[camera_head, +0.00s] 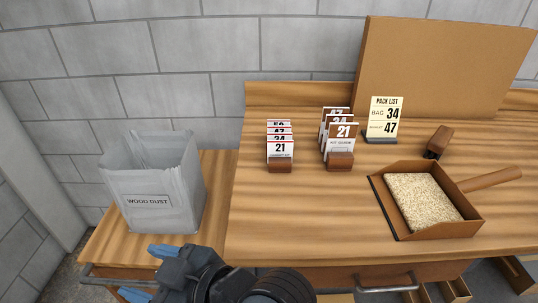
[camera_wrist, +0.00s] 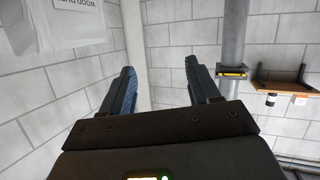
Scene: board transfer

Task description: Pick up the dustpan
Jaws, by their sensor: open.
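The dustpan (camera_head: 465,229) is a brown pan filled with pale wood dust (camera_head: 424,200). It lies on the right part of the wooden workbench, its handle (camera_head: 492,180) pointing right and away. In the head view my gripper (camera_head: 158,270) is low, left of centre, in front of the bench and far left of the dustpan. In the wrist view its two blue fingers (camera_wrist: 160,88) are spread apart with nothing between them. The dustpan is not in the wrist view.
A grey bag labelled WOOD DUST (camera_head: 182,215) stands on a lower surface at left and also shows in the wrist view (camera_wrist: 60,28). Card holders (camera_head: 340,161), a pack list sign (camera_head: 383,118) and a dark brown block (camera_head: 438,141) stand on the bench (camera_head: 290,215). A brown board (camera_head: 443,65) leans behind.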

